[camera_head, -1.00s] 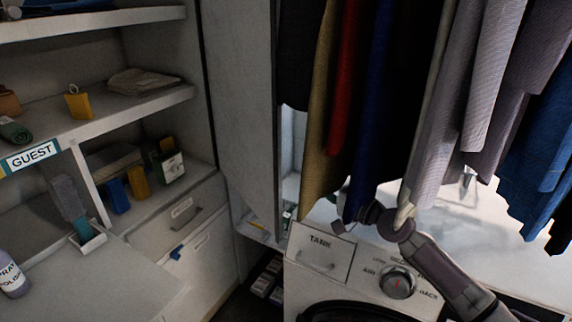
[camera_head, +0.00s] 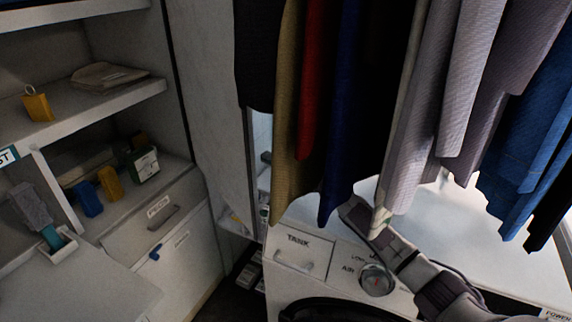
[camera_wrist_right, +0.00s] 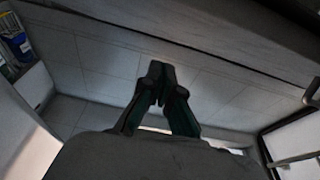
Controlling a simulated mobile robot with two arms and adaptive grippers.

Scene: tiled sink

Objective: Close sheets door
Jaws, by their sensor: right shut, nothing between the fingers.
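A tall grey panel (camera_head: 205,110) stands upright left of the hanging clothes in the head view. It may be the sheets door, but I see no label on it. A narrow gap (camera_head: 262,150) with a lit interior shows at its right edge. My right arm reaches over the washing machine, and its hand goes behind the clothes, so the fingers are hidden there. In the right wrist view my right gripper (camera_wrist_right: 160,72) is shut and empty in front of a tiled wall. A grey panel edge with a dark knob (camera_wrist_right: 312,92) is at the upper right. My left gripper is not in view.
Hanging clothes (camera_head: 470,80) block much of the space above the washing machine (camera_head: 300,245). Open shelves (camera_head: 110,105) and drawers (camera_head: 160,225) stand at the left. Several small containers (camera_wrist_right: 17,42) show at the wrist view's upper left.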

